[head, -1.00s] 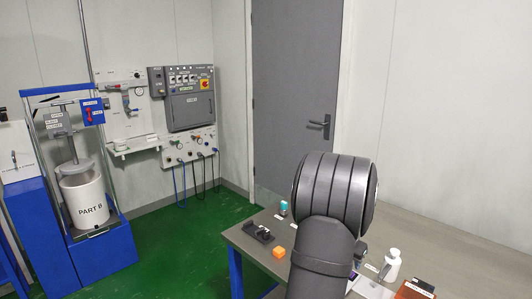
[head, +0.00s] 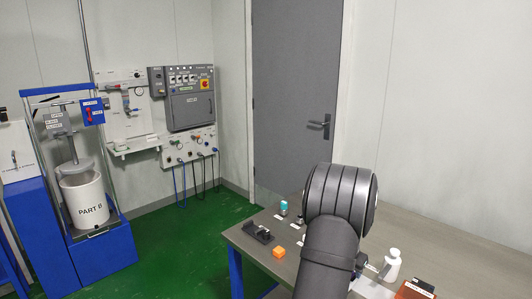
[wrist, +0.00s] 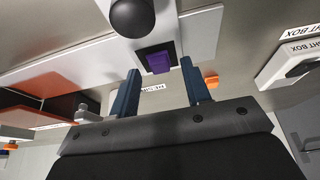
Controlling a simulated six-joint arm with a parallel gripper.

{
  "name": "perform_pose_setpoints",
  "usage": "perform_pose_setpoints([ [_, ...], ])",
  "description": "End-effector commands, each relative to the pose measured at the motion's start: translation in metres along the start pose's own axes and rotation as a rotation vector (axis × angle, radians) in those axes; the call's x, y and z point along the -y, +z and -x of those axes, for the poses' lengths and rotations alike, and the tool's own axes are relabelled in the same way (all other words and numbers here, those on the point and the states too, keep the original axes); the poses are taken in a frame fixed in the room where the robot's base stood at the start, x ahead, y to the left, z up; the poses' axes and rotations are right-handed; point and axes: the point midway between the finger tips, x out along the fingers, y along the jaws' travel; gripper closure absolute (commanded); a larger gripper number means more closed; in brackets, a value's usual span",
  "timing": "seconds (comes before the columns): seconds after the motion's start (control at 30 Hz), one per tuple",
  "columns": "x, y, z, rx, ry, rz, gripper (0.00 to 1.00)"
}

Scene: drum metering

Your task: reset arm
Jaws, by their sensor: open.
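My gripper (wrist: 160,66) shows in the wrist view with its two dark blue fingers apart and nothing between them. Beyond the fingertips is a purple block (wrist: 159,62) in a dark square on a light grey plate (wrist: 205,38). I cannot tell how far the fingers are from it. In the head view my own dark arm stands over the grey table (head: 440,240) and hides most of the gripper.
A black ball knob (wrist: 132,17) is close in the wrist view. Green floor lies left of the table.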

Motion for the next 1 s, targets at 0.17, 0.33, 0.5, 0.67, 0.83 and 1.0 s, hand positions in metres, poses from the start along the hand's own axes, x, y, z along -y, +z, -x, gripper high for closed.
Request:
perform_pose_setpoints([
  [0.17, 0.0, -0.011, 0.022, -0.005, -0.001, 0.0, 0.56],
  [0.33, -0.017, -0.017, 0.046, -0.002, 0.001, -0.003, 0.56],
  [0.5, -0.046, -0.019, 0.065, -0.003, 0.001, -0.004, 0.56],
  [0.67, -0.073, -0.02, 0.082, -0.002, 0.001, -0.003, 0.56],
  [0.83, -0.102, -0.021, 0.101, -0.003, 0.001, -0.003, 0.56],
  [1.0, -0.097, -0.025, 0.104, 0.005, 0.002, -0.004, 0.56],
])
